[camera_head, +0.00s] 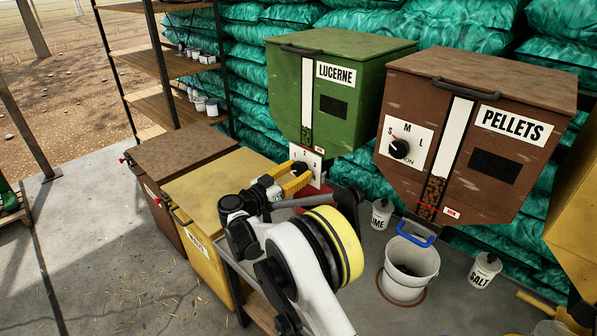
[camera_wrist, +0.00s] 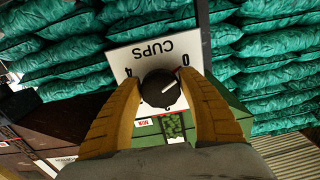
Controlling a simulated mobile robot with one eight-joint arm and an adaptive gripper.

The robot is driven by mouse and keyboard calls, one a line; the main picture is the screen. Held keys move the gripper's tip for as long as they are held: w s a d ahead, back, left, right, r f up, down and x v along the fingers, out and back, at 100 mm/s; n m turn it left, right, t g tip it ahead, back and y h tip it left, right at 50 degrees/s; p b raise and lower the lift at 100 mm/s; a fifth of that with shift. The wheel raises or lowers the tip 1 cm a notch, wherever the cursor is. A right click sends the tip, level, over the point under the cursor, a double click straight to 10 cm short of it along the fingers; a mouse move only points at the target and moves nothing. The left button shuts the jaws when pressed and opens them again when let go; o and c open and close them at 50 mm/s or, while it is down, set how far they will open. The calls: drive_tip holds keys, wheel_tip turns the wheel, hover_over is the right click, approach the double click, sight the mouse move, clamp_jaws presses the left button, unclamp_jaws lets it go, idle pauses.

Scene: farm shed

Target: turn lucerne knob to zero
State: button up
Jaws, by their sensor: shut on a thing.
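The lucerne bin (camera_head: 340,90) is green and carries a white LUCERNE label. Its white dial plate (camera_head: 317,163) is below the front, partly hidden by my gripper in the head view. In the wrist view the dial plate (camera_wrist: 150,52) appears upside down, with CUPS, a 4 at left and a 0 at right. The round black lucerne knob (camera_wrist: 158,90) has a white pointer line aimed right and slightly up, on the 0 side. My gripper (camera_wrist: 160,88) has its yellow fingers on either side of the knob, shut on it. It also shows at the dial in the head view (camera_head: 291,181).
The brown pellets bin (camera_head: 475,120) hangs at right with its own S-M-L knob (camera_head: 399,149). A white bucket (camera_head: 408,280) with a blue handle and a salt tub (camera_head: 484,270) stand below. A yellow bin (camera_head: 210,190) and a brown bin stand at left. Concrete floor is clear at front left.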

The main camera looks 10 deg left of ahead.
drive_tip(key=shift+n, duration=0.3)
drive_tip(key=o, duration=1.1)
drive_tip(key=shift+c, duration=0.2)
drive_tip(key=v, duration=1.2)
